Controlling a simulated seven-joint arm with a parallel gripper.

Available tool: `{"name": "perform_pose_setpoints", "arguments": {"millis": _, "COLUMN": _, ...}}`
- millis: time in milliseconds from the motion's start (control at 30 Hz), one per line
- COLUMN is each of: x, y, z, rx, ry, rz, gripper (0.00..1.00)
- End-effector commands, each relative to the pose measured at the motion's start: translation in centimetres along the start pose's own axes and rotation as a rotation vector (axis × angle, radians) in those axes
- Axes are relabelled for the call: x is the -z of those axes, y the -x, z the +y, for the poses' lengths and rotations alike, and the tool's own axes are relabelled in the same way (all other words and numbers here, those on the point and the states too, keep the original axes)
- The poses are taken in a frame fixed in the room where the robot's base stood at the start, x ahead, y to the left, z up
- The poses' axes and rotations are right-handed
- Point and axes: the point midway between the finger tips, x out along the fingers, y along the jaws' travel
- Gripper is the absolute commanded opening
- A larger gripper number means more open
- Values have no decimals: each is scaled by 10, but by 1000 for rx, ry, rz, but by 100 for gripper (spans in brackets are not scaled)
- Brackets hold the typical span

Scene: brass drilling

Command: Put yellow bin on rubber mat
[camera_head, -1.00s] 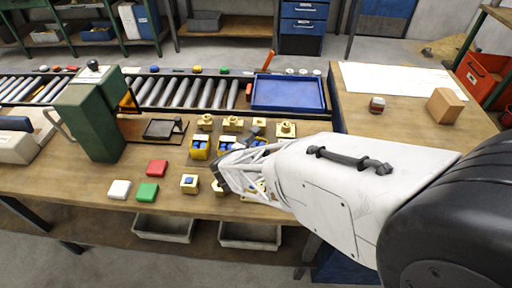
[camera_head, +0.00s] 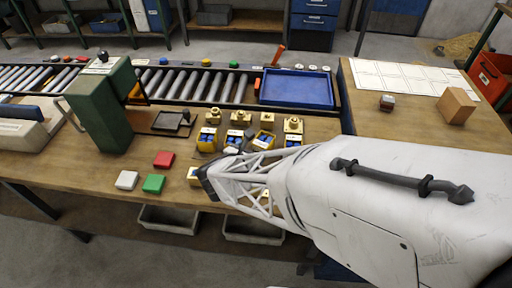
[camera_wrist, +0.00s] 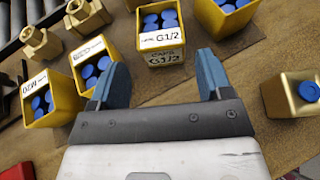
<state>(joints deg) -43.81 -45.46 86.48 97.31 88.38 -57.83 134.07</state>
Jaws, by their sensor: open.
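Several small yellow bins stand at the middle of the workbench, each holding blue caps. One yellow bin (camera_head: 208,139) is at the left of the row and another yellow bin (camera_head: 263,139) is turned at an angle. In the wrist view, a yellow bin labelled G1/2 (camera_wrist: 164,52) lies just ahead, between the lines of my fingers. My gripper (camera_wrist: 160,72) is open, with its blue fingers apart and nothing held. In the head view, the arm's white shell partly hides the bench.
Brass fittings (camera_head: 213,116) stand behind the bins. A green machine (camera_head: 103,108), red block (camera_head: 164,159), green block (camera_head: 153,184) and white block (camera_head: 127,180) are left. A blue tray (camera_head: 297,88) lies behind.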

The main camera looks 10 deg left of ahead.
Motion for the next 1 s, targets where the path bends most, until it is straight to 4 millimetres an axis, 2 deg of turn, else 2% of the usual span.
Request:
{"name": "perform_pose_setpoints", "arguments": {"millis": 200, "x": 0, "y": 21, "z": 0, "rx": -2, "ry": 0, "rz": 0, "gripper": 72}}
{"name": "perform_pose_setpoints", "arguments": {"millis": 400, "x": 0, "y": 30, "z": 0, "rx": 0, "ry": 0, "rz": 1, "gripper": 72}}
{"name": "perform_pose_setpoints", "arguments": {"millis": 1000, "x": 0, "y": 32, "z": 0, "rx": 0, "ry": 0, "rz": 1, "gripper": 72}}
